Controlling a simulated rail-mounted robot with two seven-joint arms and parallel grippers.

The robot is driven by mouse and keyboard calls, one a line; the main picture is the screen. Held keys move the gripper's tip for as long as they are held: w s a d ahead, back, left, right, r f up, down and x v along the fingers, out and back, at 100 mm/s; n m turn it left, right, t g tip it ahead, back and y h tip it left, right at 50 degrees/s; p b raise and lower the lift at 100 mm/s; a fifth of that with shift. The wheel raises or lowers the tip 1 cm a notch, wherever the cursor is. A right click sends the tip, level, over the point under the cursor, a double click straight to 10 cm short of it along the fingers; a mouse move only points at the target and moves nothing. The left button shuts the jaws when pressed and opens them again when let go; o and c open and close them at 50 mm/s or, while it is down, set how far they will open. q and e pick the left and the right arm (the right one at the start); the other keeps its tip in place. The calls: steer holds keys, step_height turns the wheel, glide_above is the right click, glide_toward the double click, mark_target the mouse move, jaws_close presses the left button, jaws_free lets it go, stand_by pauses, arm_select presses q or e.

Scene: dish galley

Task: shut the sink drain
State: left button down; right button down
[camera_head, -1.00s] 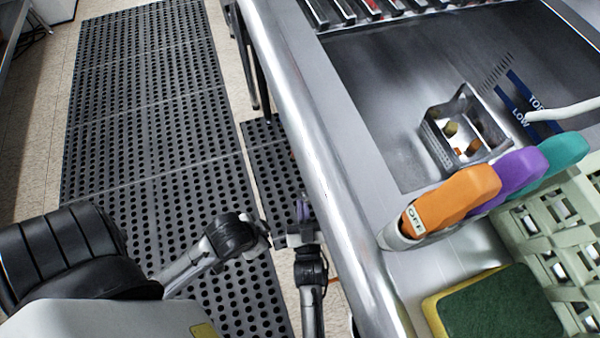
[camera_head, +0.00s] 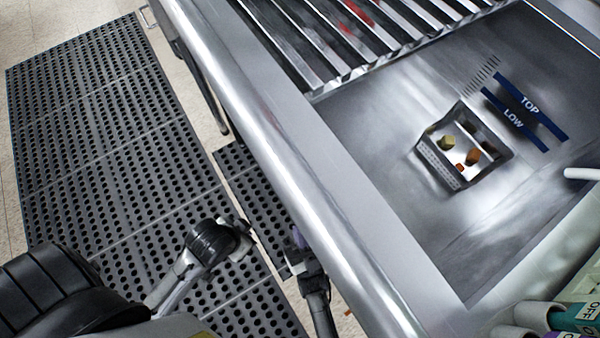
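The sink basin (camera_head: 390,100) fills the right half of the head view. A small square metal basket (camera_head: 440,168) with several food scraps sits on its floor; a drain opening beneath it cannot be made out. A teal lever handle (camera_head: 572,317) with a white OFF label shows at the bottom right corner, with part of a purple handle (camera_head: 570,335) below it. Which handle works the drain cannot be told. My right gripper is not in view.
A rounded steel counter edge (camera_head: 290,170) runs diagonally between my arm and the basin. A slatted metal rack (camera_head: 340,40) lies along the basin's far side. Black perforated mats (camera_head: 95,150) cover the floor at left. Blue TOP and LOW marks (camera_head: 525,112) are in the basin.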

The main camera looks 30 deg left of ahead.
mark_target(297, 225)
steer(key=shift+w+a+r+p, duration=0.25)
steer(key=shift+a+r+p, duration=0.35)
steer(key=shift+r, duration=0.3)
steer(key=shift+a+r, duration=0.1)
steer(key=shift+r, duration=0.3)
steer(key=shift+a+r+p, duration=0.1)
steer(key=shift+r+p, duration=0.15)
steer(key=shift+p, duration=0.05)
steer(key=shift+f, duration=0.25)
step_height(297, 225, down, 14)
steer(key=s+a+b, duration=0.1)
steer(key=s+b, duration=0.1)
steer(key=b, duration=0.2)
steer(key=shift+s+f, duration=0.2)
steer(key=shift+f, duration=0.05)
